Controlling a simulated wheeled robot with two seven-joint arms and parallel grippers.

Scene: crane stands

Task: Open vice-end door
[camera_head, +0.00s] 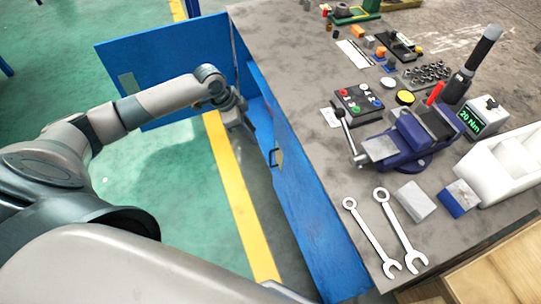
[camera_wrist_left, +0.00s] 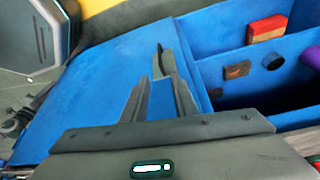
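The near blue door (camera_head: 308,215), on the vice side of the bench front, has a dark handle (camera_head: 275,157) and appears closed. A second blue door (camera_head: 165,70) at the far end stands swung out, with a pale label. My left gripper (camera_head: 250,135) hangs just outside the bench front, between the swung-out door and the handle. In the left wrist view its fingers (camera_wrist_left: 153,75) show a narrow gap with nothing clearly held. Behind them are a blue panel (camera_wrist_left: 90,95) and open blue compartments (camera_wrist_left: 225,70). My right gripper is out of view.
The blue-and-grey vice (camera_head: 412,140) stands on the grey benchtop (camera_head: 310,60), with two wrenches (camera_head: 400,230) and other tools around it. A red block (camera_wrist_left: 267,28) lies in a compartment. Green floor with a yellow stripe (camera_head: 240,205) lies clear in front.

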